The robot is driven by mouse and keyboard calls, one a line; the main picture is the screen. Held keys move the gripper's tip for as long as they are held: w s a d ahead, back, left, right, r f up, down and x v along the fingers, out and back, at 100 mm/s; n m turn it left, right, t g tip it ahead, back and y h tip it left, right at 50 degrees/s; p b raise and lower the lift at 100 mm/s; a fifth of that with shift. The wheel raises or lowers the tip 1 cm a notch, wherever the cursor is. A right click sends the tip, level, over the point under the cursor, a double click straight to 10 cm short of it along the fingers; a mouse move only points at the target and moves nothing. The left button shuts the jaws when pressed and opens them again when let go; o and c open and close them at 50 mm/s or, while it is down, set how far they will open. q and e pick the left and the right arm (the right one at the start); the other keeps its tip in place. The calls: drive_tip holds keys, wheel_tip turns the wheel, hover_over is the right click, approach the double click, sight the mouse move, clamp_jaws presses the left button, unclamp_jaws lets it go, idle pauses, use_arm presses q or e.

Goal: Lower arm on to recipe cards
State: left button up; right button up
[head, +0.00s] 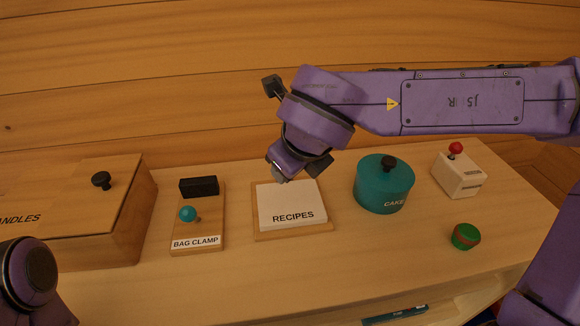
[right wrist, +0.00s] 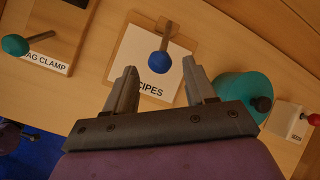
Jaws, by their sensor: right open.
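The recipe cards (head: 290,203) are a white stack marked RECIPES on a wooden board (head: 262,235), near the middle of the table. They also show in the right wrist view (right wrist: 138,60). In the head view my right wrist hides the arm and ball. My left gripper is out of view.
The bag clamp board (head: 206,218) with a teal knob stands left of the cards, beside a wooden box (head: 130,210). A teal cake tin (head: 384,185), a white box with a red knob (head: 460,175) and a green round object (head: 466,236) are right. The table front is clear.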

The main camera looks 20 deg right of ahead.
drive_tip(key=v, duration=0.6)
